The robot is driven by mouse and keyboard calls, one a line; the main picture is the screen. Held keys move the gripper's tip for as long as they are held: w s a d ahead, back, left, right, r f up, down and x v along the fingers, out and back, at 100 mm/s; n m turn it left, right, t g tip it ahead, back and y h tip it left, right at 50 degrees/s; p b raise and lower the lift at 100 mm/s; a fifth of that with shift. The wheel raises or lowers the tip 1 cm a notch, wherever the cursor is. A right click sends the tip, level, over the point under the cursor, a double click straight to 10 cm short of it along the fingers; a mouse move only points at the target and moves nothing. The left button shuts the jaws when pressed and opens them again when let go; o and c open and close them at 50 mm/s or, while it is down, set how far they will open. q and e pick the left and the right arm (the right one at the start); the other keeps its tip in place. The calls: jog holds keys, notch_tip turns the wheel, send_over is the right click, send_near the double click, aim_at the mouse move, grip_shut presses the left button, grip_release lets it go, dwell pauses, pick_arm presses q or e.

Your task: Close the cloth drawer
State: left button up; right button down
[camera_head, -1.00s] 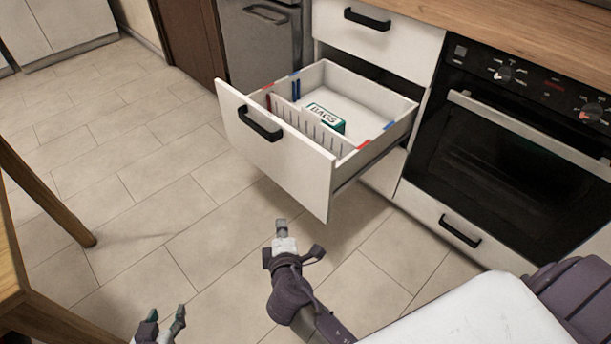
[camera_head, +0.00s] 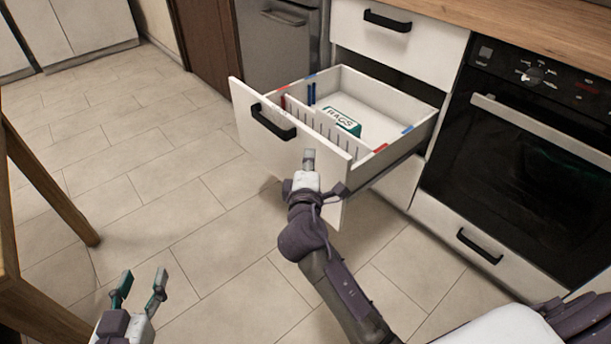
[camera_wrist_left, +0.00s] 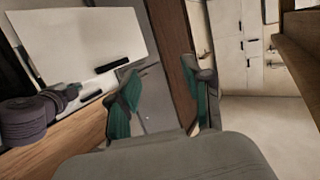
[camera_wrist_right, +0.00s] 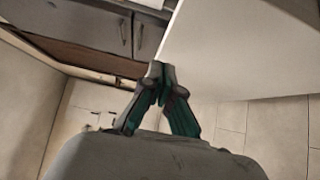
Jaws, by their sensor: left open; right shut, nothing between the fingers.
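The drawer (camera_head: 290,150) stands pulled out, its white front with a black bar handle (camera_head: 273,121) facing me. Inside are a thin slotted divider and a green-and-white box marked BAGS (camera_head: 342,121). My right gripper (camera_head: 309,160) is shut and empty, in front of the right half of the drawer front. In the right wrist view its fingertips (camera_wrist_right: 160,72) are by the edge of a pale panel; whether they touch it I cannot tell. My left gripper (camera_head: 139,285) is open and empty, low over the floor, away from the drawer.
A closed drawer (camera_head: 398,38) is above and an oven (camera_head: 520,170) is at the right, with a low drawer under it. A wooden table (camera_head: 45,185) stands at the left edge. The tiled floor (camera_head: 160,150) between is clear.

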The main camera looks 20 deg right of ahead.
aim_at(321, 143)
pick_arm(q)
jog(key=shift+w+d+r+t, duration=0.15)
jog(key=shift+r+t, duration=0.15)
jog(key=shift+r, duration=0.25)
pick_arm(e)
jog(key=shift+w+d, duration=0.25)
jog(key=shift+d, duration=0.5)
jog(key=shift+w+d, duration=0.2)
jog(key=shift+d, duration=0.55)
